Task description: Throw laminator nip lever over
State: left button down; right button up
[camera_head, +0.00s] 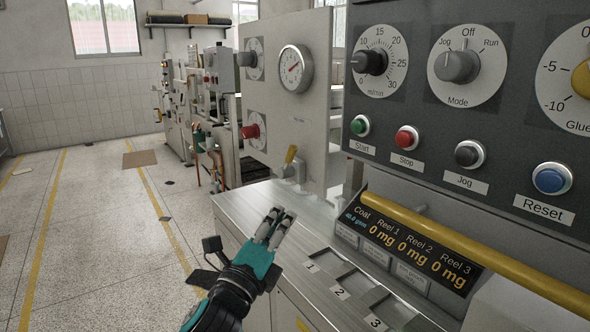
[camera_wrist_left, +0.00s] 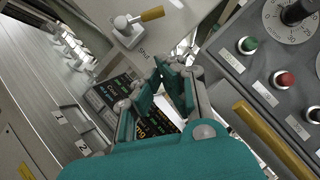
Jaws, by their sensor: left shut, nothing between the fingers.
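A small lever with a yellow handle (camera_head: 290,155) sits low on the upright grey panel (camera_head: 312,120). It also shows at the top of the left wrist view (camera_wrist_left: 152,14), on a light metal base. A long yellow bar (camera_head: 470,258) runs along the front of the control console, and it shows in the left wrist view (camera_wrist_left: 270,138). No label marks either one clearly as the nip lever. My left gripper (camera_head: 278,222) is shut and empty over the metal counter, below the small lever and apart from it, left of the bar. My right gripper is out of view.
The control console (camera_head: 420,120) on the right carries dials and several coloured buttons. A display (camera_head: 410,240) sits below them. Numbered slots (camera_head: 343,292) lie in the counter. More machines (camera_head: 200,95) stand behind, and open floor (camera_head: 90,220) lies to the left.

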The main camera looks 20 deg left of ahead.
aim_at(290, 161)
pick_arm(q)
jog(key=shift+w, duration=0.1)
jog(key=a+p+x, duration=0.1)
jog(key=x, duration=0.3)
jog(key=p+x, duration=0.2)
jog(key=x, duration=0.2)
jog(key=a+r+p+x, duration=0.1)
jog(key=p+x, duration=0.1)
jog(key=x, duration=0.2)
jog(key=shift+w+a+r, duration=0.15)
jog(key=shift+w+a, duration=0.1)
jog(key=shift+w, duration=0.15)
